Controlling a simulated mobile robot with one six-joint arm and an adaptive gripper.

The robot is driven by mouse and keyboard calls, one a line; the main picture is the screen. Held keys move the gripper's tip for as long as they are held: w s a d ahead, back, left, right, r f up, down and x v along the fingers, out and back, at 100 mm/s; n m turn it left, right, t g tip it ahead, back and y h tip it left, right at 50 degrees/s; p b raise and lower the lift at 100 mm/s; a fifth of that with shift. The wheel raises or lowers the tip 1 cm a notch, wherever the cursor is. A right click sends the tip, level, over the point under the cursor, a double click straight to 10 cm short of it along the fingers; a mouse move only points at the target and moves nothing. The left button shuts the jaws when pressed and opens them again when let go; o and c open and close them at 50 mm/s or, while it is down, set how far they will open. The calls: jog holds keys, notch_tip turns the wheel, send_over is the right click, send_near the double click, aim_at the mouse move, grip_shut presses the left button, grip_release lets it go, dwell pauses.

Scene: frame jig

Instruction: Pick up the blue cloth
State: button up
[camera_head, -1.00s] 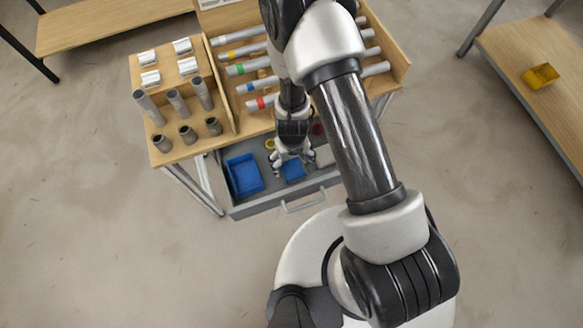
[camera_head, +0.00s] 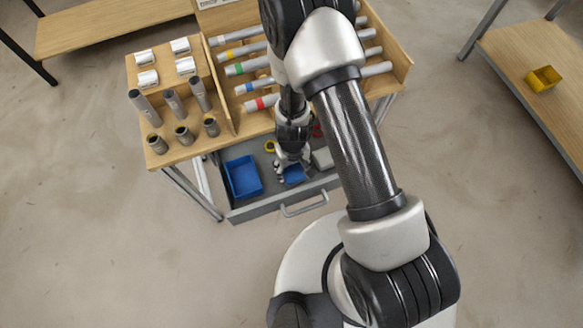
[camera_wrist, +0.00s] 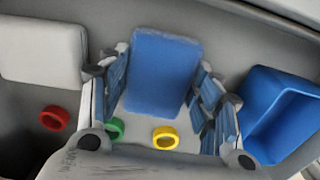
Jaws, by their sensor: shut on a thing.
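The blue cloth (camera_wrist: 162,75) is a folded, flat rectangular pad in the open grey drawer (camera_head: 300,198). My gripper (camera_head: 290,174) is down in the drawer at the cloth, and its fingers stand on either side of it in the wrist view (camera_wrist: 161,66). The gripper is shut on the cloth. In the head view only a small part of the cloth (camera_head: 294,180) shows beneath the gripper. I cannot tell whether the cloth is clear of the drawer floor.
A blue bin (camera_head: 243,177) stands left of the cloth in the drawer. A white block (camera_wrist: 42,52), a red ring (camera_wrist: 54,117), a green ring (camera_wrist: 115,128) and a yellow ring (camera_wrist: 165,138) lie near. The wooden bench (camera_head: 175,152) above holds tubes and cylinders.

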aim_at(293, 169)
jog(key=shift+c, duration=1.4)
notch_tip(293, 169, up, 20)
jog(key=p, duration=2)
